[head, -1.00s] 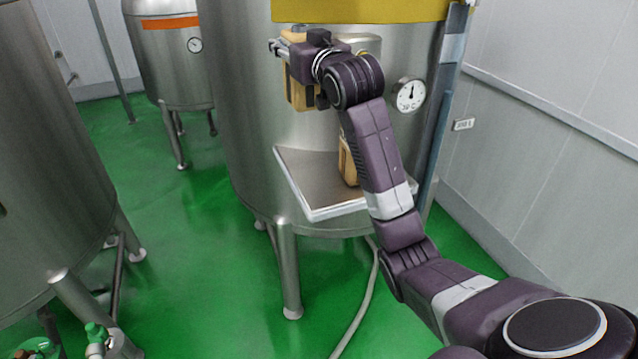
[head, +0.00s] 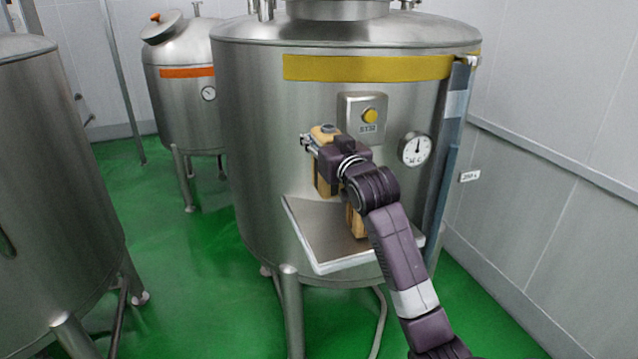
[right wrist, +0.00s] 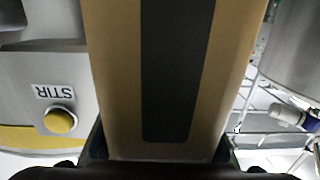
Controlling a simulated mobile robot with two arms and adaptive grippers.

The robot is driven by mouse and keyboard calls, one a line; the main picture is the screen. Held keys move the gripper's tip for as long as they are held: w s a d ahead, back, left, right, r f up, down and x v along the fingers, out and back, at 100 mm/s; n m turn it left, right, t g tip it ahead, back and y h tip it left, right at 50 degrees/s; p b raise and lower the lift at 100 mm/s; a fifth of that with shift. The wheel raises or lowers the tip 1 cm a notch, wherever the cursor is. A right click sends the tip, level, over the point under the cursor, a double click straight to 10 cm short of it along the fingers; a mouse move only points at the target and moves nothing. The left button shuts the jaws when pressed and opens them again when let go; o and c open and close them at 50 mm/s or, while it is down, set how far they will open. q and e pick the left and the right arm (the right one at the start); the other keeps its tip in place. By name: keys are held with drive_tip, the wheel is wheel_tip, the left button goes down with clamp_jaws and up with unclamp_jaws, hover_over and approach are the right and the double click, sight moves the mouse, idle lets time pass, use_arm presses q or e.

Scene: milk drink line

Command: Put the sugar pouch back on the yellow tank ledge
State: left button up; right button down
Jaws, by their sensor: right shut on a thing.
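The tank with the yellow band (head: 370,68) stands in the middle of the head view. Its ledge (head: 312,232) is a grey metal shelf low on the front. My right gripper (head: 318,145) is shut on a tan pouch (head: 323,180), held upright in front of the tank wall, over the back of the ledge. I cannot tell whether its bottom touches the ledge. In the right wrist view the pouch (right wrist: 176,60) is tan with a dark stripe and fills the middle. Its label is not readable. My left gripper is not in view.
A second tan package (head: 355,222) stands on the ledge, partly hidden by my right arm. The ledge's left and front parts are bare. A STIR button panel (head: 362,117) and a dial gauge (head: 415,148) are on the tank. An orange-banded tank (head: 187,100) stands behind left.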

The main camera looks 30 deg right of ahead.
wheel_tip(320, 180, down, 13)
drive_tip(key=p, duration=0.1)
drive_tip(key=shift+p, duration=0.3)
drive_tip(key=shift+f, duration=0.1)
drive_tip(key=shift+f, duration=0.15)
drive_tip(key=c, duration=1.5)
unclamp_jaws()
drive_tip(key=shift+o, duration=0.2)
